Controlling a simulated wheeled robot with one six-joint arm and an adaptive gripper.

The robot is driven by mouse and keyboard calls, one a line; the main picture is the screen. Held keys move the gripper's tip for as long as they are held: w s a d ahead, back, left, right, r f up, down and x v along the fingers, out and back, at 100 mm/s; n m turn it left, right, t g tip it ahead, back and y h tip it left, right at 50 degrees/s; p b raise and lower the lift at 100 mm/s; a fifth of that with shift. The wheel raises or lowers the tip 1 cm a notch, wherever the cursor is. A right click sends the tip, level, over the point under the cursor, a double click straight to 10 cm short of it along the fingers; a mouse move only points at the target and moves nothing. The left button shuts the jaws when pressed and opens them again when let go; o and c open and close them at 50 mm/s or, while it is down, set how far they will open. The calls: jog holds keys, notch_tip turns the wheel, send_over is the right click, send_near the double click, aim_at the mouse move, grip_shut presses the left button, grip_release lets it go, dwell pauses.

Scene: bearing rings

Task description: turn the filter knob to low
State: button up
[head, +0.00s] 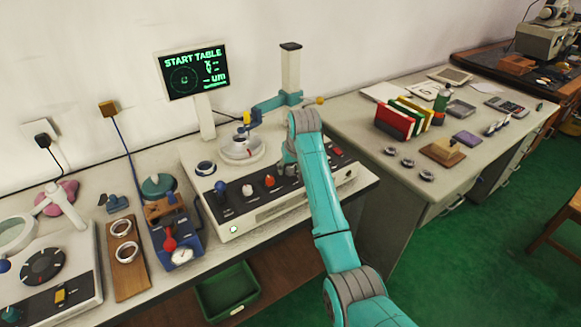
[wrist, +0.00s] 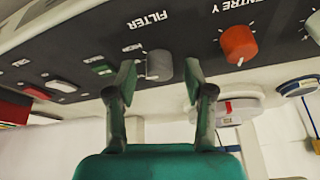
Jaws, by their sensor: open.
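The filter knob (wrist: 158,65) is a grey knob on the dark front panel, under the word FILTER, which reads upside down in the wrist view. My gripper (wrist: 160,80) is open, with one green finger pad on each side of the knob. A gap shows on the right side; the left pad is close to the knob, and I cannot tell whether it touches. Small position labels stand beside the knob, but its pointer setting is unclear. In the head view my gripper (head: 289,165) is at the panel and my arm hides the knob.
An orange-red CENTRE Y knob (wrist: 238,44) sits beside the filter knob. The screen (head: 192,72) reads START TABLE. A green bin (head: 228,291) is below.

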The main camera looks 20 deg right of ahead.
grip_shut()
jog(key=shift+n, duration=0.4)
jog(key=n+y, duration=0.1)
jog(key=n, duration=0.3)
jog(key=shift+d+g+y, duration=0.15)
jog(key=shift+g+y, duration=0.15)
jog(key=shift+y, duration=0.1)
jog(key=shift+w+n+g+y, duration=0.1)
jog(key=shift+n+g+y, duration=0.5)
jog(key=shift+n, duration=1.5)
grip_release()
